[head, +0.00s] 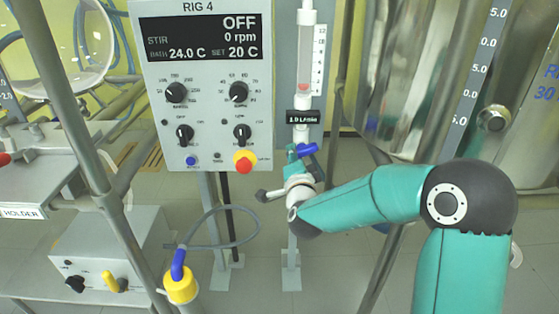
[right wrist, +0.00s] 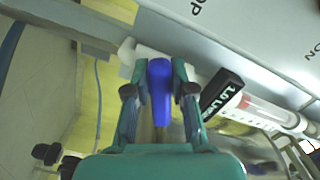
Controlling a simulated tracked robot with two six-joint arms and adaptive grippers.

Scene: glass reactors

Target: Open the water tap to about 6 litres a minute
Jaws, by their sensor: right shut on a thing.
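The water tap has a blue lever (head: 308,149) below the flow meter (head: 305,55) on the right of the control panel. In the right wrist view, the blue lever (right wrist: 160,80) stands between the two fingers of my right gripper (right wrist: 159,92), which is shut on it. In the head view, my right gripper (head: 299,157) is at the tap, partly hidden by its own wrist. The black label (head: 302,116) under the meter tube seems to read 1.0 L/min. The red float (head: 303,88) sits low in the tube. My left gripper is not in view.
The RIG 4 panel (head: 207,140) shows OFF, 0 rpm, 24.0 C and SET 20 C. It has several black knobs and a red-yellow stop button (head: 244,161). A steel vessel (head: 420,70) stands close on the right. A yellow-capped item (head: 180,285) is at lower left.

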